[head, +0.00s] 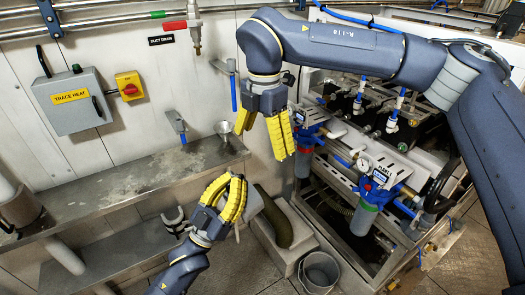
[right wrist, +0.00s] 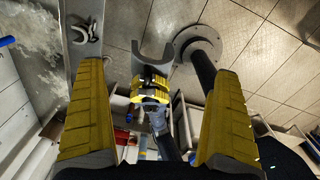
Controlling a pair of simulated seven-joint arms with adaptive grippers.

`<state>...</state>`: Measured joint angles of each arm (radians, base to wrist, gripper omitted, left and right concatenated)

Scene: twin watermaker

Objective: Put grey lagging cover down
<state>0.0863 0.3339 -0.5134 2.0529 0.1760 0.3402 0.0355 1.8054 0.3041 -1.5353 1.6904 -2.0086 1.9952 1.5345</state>
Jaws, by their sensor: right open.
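The grey lagging cover (right wrist: 153,62) is a curved half-shell, seen end-on in the right wrist view. My left gripper (right wrist: 150,92) is closed around its near part. In the head view my left gripper (head: 236,196) is over the floor beside the bench, and a grey part of the cover (head: 252,206) shows at its right side. The rest of the cover is hidden by the fingers. My right gripper (head: 279,134) is above and to the right of the left one; it is empty with its fingers apart, and in its own wrist view the fingers (right wrist: 160,115) frame the left gripper.
A metal bench (head: 120,185) runs along the wall, with a C-shaped cradle (head: 175,221) at its lower level. A dark rounded object (head: 273,216) leans by a pale block (head: 290,245). A grey bucket (head: 320,271) stands on the floor. The blue-headed filter rig (head: 370,205) fills the right.

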